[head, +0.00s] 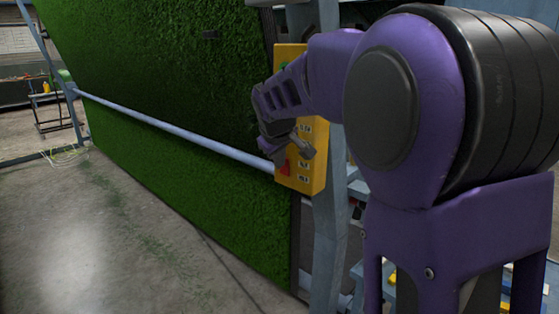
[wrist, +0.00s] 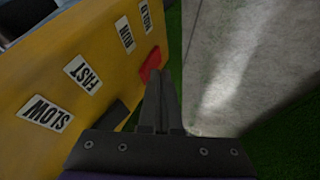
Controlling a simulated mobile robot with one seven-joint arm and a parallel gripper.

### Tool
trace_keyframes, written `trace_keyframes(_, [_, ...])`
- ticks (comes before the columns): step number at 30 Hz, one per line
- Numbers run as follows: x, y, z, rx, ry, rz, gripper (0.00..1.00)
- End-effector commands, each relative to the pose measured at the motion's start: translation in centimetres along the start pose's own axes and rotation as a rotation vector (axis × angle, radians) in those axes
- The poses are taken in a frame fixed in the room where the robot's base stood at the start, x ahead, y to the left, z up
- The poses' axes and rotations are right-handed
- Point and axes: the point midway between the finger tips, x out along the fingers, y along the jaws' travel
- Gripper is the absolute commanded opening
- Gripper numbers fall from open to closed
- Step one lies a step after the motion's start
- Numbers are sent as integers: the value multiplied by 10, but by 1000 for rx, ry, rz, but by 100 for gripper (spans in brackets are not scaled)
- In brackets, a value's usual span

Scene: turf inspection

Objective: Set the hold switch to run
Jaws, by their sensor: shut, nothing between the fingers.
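The yellow control box (head: 318,165) is mounted on a grey-blue post beside the turf frame. In the wrist view its face (wrist: 95,45) carries labels that appear upside down: SLOW, FAST, RUN (wrist: 125,34) and HOLD (wrist: 146,15). The red switch (wrist: 150,64) sticks out beside RUN and HOLD; it also shows low on the box in the head view (head: 284,166). Which label it points to is unclear. A dark switch (wrist: 113,114) sits near FAST. My gripper (wrist: 160,74) is shut and empty, its tips close by the red switch; contact cannot be told.
A large green turf panel (head: 170,60) leans left of the box, with a pale rail (head: 165,129) across it. The concrete floor (head: 80,230) in front is clear. A small table (head: 55,105) stands far left.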

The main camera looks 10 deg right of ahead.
Motion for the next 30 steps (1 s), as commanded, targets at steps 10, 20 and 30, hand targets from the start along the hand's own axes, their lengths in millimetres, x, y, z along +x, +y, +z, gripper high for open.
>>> trace_keyframes(10, [2, 8, -1, 0, 1, 1, 0])
trace_keyframes(20, [-9, 15, -8, 0, 2, 4, 0])
trace_keyframes(30, [-11, 15, -8, 0, 0, 1, 0])
